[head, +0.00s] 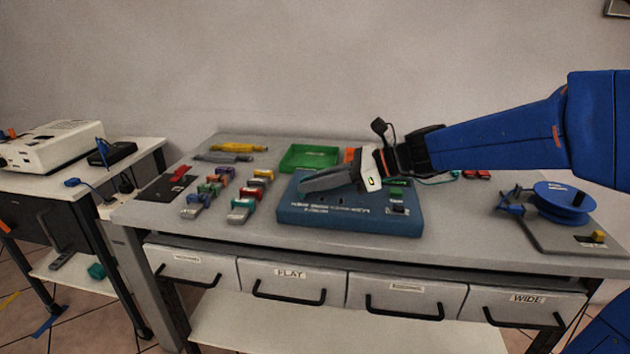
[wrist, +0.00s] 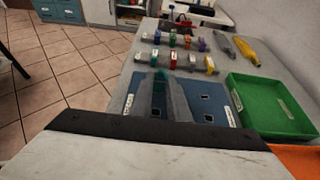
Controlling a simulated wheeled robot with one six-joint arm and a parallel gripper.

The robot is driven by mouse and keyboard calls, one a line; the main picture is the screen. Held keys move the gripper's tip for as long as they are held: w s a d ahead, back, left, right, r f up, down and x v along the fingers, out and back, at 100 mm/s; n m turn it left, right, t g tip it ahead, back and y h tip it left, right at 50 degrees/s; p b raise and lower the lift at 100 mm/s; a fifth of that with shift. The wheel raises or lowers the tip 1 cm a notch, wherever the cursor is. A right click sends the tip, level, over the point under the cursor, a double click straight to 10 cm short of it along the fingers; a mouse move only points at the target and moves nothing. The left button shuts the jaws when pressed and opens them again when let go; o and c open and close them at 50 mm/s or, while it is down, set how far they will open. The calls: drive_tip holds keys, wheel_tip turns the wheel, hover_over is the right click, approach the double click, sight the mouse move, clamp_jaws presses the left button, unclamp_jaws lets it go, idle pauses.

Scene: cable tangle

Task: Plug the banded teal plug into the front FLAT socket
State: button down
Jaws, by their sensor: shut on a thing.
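My gripper (head: 308,185) is over the left part of the blue socket panel (head: 345,221), its grey fingers pointing left. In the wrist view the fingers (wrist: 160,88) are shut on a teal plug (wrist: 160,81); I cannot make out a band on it. In the head view the finger hides the plug. The panel also shows in the wrist view (wrist: 223,88), with dark square sockets (wrist: 207,117) near the fingers. The panel's printed labels are too small to read, so I cannot tell which socket is FLAT. I cannot tell whether the plug touches the panel.
Several coloured plugs (head: 240,212) stand in rows left of the panel. A green tray (head: 310,157) lies behind it. A blue cable reel (head: 560,199) sits at the right. Drawers below carry labels, one reading FLAT (head: 289,274). A white device (head: 52,146) stands on the left cart.

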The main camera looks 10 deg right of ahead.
drive_tip(key=shift+f, duration=0.2)
drive_tip(key=c, duration=1.6)
unclamp_jaws()
drive_tip(key=shift+d, duration=0.15)
drive_tip(key=v, duration=1.7)
drive_tip(key=shift+s+d+f, duration=0.1)
drive_tip(key=shift+s, duration=0.05)
